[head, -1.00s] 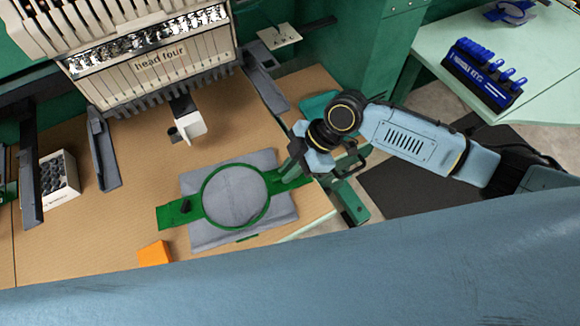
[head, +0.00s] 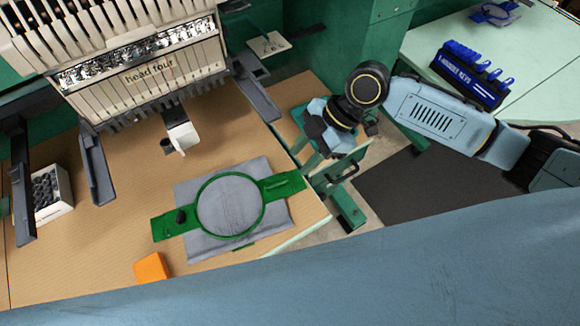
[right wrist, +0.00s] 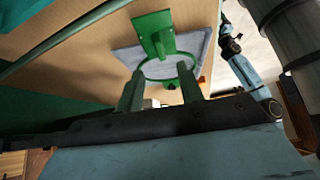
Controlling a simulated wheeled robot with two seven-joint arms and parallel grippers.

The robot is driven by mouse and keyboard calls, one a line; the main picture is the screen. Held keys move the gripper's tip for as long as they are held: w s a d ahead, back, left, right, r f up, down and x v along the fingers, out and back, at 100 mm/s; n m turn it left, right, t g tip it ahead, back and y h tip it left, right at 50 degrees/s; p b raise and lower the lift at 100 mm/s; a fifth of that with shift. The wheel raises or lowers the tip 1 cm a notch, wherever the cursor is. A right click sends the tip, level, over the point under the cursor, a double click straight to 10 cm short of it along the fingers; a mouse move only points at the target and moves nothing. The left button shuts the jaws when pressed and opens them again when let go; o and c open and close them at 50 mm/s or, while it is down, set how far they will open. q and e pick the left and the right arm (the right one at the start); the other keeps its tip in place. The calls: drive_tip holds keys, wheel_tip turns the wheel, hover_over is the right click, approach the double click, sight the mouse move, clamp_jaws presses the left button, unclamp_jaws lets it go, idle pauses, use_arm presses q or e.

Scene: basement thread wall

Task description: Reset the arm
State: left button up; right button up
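My right gripper (head: 312,163) is just right of the green hoop's right tab, by the table's right edge. In the right wrist view its two green fingers (right wrist: 160,88) stand apart with nothing between them, so it is open. The round green hoop (head: 265,205) lies on the table with grey fabric (head: 230,208) stretched in it and spreading around it. The hoop also shows beyond the fingers in the right wrist view (right wrist: 155,38). My left gripper is in neither view.
The embroidery machine head (head: 150,72) labelled "head four" overhangs the tan table (head: 110,235). An orange block (head: 151,268) lies near the front edge. A white box of dark round items (head: 53,195) stands left. A blue key rack (head: 470,75) sits on the pale green bench (head: 545,75).

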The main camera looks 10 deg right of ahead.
drive_tip(key=v, duration=0.5)
drive_tip(key=s+a+f+m+t, duration=0.3)
drive_tip(key=s+a+f+m, duration=0.2)
drive_tip(key=s+m, duration=0.15)
drive_tip(key=s+d+f+m+t+h, duration=0.1)
drive_tip(key=s+d+f+m+h, duration=0.3)
drive_tip(key=s+d+m+h, duration=0.55)
drive_tip(key=s+d+f+m+y, duration=0.1)
drive_tip(key=d+f+y, duration=0.2)
drive_tip(key=f, duration=2.1)
drive_tip(key=s+d+f+g+b, duration=0.1)
drive_tip(key=s+d+f+g, duration=0.1)
drive_tip(key=s+f, duration=1.4)
drive_tip(key=shift+s+d+f, duration=0.15)
drive_tip(key=shift+s+d, duration=0.4)
drive_tip(key=shift+s, duration=0.05)
